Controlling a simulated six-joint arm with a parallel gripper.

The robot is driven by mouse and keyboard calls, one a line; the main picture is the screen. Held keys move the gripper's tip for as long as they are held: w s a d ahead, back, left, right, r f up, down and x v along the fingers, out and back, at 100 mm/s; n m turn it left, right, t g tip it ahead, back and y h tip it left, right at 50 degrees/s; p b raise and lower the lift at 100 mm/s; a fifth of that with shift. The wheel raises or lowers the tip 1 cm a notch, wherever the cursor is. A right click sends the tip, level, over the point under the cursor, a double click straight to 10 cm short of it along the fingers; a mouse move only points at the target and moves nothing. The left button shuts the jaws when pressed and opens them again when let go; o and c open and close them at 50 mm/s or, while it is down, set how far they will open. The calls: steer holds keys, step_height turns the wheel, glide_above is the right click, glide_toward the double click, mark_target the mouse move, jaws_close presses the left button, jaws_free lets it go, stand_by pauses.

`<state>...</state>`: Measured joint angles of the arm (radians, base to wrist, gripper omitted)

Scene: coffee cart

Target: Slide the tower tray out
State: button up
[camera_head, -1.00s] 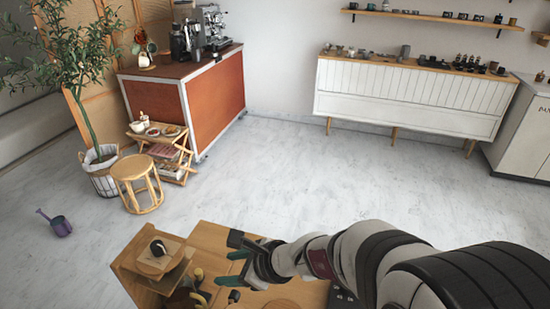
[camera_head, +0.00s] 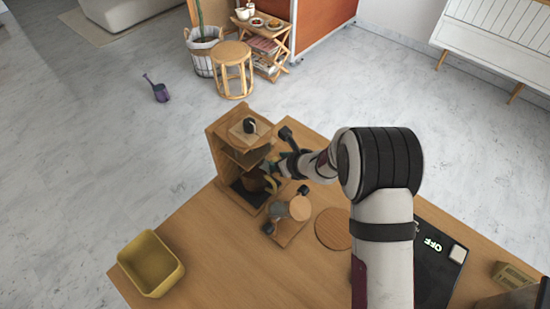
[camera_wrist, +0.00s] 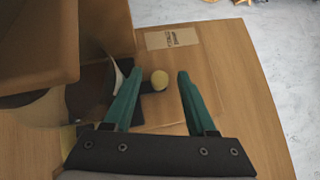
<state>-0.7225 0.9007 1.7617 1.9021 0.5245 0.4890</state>
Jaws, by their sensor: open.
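The wooden tower (camera_head: 222,143) stands near the far left edge of the table, with a square board and a dark-and-white item on top. A dark tray (camera_head: 249,194) shows low at its front, partly covered by a brown thing; I cannot tell how far it sticks out. The tower (camera_wrist: 38,45) fills the upper left of the wrist view. My gripper (camera_head: 272,169) is beside the tower's right side. In the wrist view my gripper (camera_wrist: 155,82) has its teal fingers apart, with a pale yellow round knob (camera_wrist: 159,80) between the tips, touching neither. What the knob belongs to is unclear.
A small stand with a round wooden top (camera_head: 299,207) is close in front of the tower. A round wooden board (camera_head: 334,229), a yellow bin (camera_head: 150,263) and a dark scale-like device (camera_head: 436,262) are also on the table.

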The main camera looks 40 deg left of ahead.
steer(key=shift+x, duration=0.95)
steer(key=shift+r, duration=0.1)
jaws_close()
stand_by(0.6)
